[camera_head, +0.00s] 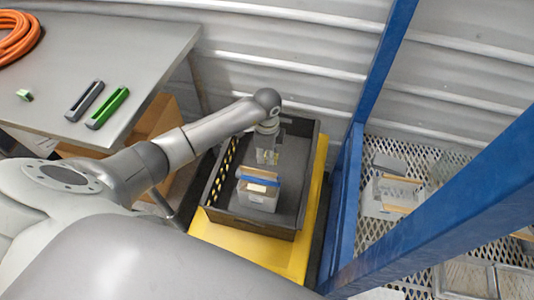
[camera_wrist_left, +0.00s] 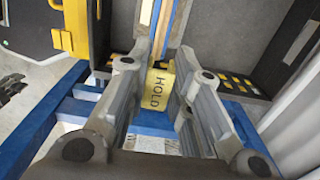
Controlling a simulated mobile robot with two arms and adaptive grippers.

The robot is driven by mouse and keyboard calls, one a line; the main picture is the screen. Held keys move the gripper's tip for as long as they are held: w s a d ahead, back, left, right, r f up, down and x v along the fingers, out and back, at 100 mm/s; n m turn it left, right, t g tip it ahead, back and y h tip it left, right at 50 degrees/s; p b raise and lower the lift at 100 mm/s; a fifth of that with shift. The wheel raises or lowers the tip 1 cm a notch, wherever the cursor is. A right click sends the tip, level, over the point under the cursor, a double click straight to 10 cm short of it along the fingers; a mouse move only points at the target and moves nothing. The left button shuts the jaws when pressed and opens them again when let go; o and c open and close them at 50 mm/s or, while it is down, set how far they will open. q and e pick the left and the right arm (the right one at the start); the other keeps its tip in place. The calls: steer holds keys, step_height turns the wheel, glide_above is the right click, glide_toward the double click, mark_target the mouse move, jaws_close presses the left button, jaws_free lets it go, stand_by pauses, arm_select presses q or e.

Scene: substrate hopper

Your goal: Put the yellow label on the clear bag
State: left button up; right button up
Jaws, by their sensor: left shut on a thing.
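A clear bag (camera_head: 257,198) with a blue strip across its top stands in a dark crate (camera_head: 250,223). My left gripper (camera_head: 267,157) points down into the crate, just behind the bag. In the left wrist view the gripper (camera_wrist_left: 155,62) is shut on the yellow label (camera_wrist_left: 157,88), which reads "HOLD". The blue strip and a pale edge of what looks like the bag (camera_wrist_left: 170,22) show just beyond the fingertips. I cannot tell whether the label touches the bag. My right gripper is not in view.
The crate stands on a yellow platform (camera_head: 308,225). A blue frame (camera_head: 345,195) rises to its right, with a mesh shelf (camera_head: 385,238) holding another clear bag (camera_head: 378,208). A grey table (camera_head: 130,50) at the left carries green and grey holders and an orange hose.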

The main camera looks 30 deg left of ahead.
mark_target(267, 173)
arm_select(q)
steer(key=shift+f+b, duration=2.7)
steer(key=shift+f, duration=0.4)
steer(key=shift+f+b, duration=0.7)
steer(key=shift+f, duration=0.6)
steer(key=o, duration=1.3)
steer(key=shift+r+p, duration=0.15)
steer(key=shift+p, duration=0.15)
